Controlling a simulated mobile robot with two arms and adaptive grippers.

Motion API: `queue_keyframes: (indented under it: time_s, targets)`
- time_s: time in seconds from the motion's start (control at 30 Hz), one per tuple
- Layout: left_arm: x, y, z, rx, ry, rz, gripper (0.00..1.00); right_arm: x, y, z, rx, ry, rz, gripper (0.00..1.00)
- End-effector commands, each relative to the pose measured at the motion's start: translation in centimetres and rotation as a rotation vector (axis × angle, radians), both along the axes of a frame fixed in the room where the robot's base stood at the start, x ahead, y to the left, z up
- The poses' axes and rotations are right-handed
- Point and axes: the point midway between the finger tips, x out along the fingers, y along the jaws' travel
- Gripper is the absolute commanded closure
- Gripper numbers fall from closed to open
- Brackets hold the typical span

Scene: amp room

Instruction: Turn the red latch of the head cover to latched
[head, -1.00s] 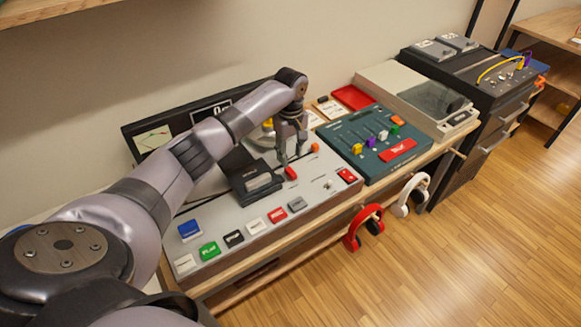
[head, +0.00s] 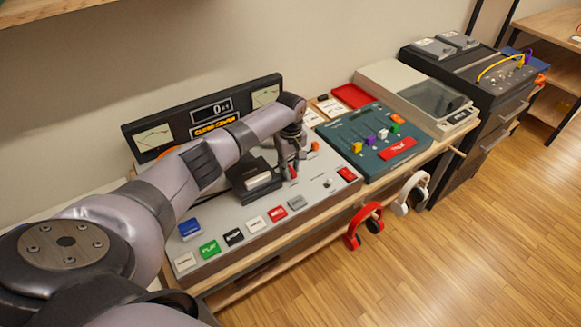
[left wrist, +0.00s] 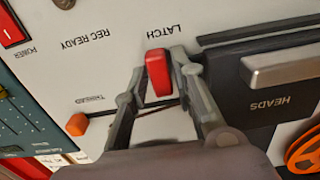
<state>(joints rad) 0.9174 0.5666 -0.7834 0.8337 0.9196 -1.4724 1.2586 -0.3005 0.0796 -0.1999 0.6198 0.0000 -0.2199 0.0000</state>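The red latch (left wrist: 159,73) is a small upright-looking bar on the pale deck panel, beside the upside-down LATCH label in the left wrist view. In the head view it shows as a small red spot (head: 293,172) beside the head cover. The head cover (head: 240,186) is a black block with a silver bar; in the left wrist view it (left wrist: 225,90) lies right of the latch, marked HEADS, and looks lowered. My left gripper (left wrist: 160,66) has one finger on each side of the latch, the tips close against it. My right gripper is not in view.
Several coloured buttons (head: 209,248) line the deck's front edge. An orange knob (left wrist: 77,124) is near the left finger. A green mixer (head: 372,140) stands to the right. Red headphones (head: 352,238) and white headphones hang from the front rail. A display panel (head: 212,108) stands behind.

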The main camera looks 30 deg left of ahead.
Motion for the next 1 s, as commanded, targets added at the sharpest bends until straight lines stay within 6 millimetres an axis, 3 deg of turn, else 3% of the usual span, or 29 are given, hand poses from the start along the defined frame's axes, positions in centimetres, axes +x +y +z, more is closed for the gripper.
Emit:
queue_keyframes:
  time_s: [0.33,0.73,1.0]
  targets:
    - [0.0,0.0,0.0,0.0,0.0,0.0,1.0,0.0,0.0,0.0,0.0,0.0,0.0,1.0]
    - [0.0,0.0,0.1,0.0,0.001,-0.023,1.0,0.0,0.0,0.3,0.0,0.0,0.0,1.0]
    - [-0.2,0.0,0.2,-0.002,0.001,-0.161,1.0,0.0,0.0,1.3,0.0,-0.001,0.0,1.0]
